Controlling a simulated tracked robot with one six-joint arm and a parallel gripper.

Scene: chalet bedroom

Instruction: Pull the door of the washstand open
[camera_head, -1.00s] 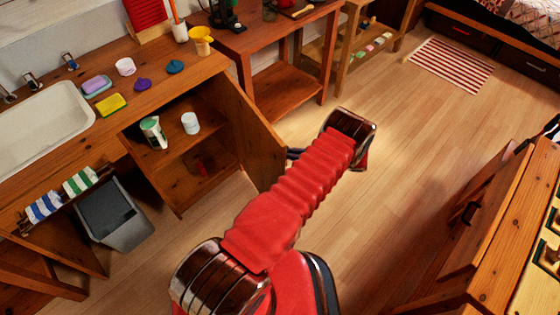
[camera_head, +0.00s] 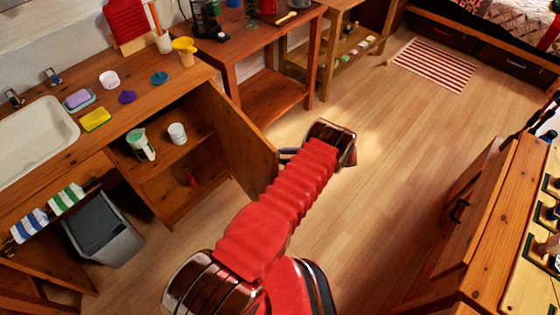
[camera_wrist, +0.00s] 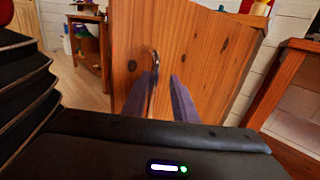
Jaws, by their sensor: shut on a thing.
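The washstand (camera_head: 165,98) stands at the left of the head view, a wooden cabinet with a white basin. Its door (camera_head: 238,135) stands wide open, swung out to the right, and shows the shelves inside. In the wrist view the outer face of the door (camera_wrist: 205,50) fills the middle, with a thin metal handle (camera_wrist: 153,85) upright on it. My gripper (camera_wrist: 160,90) has its two fingers on either side of the handle and is shut on it. In the head view my gripper is mostly hidden behind my red arm, by the door's outer edge.
A green-and-white container (camera_head: 140,145) and a white cup (camera_head: 177,134) stand inside the washstand. A grey bin (camera_head: 103,228) is below the towels. A wooden table (camera_head: 265,85) stands behind the door, and a wooden cabinet (camera_head: 480,235) on the right. Floor between is clear.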

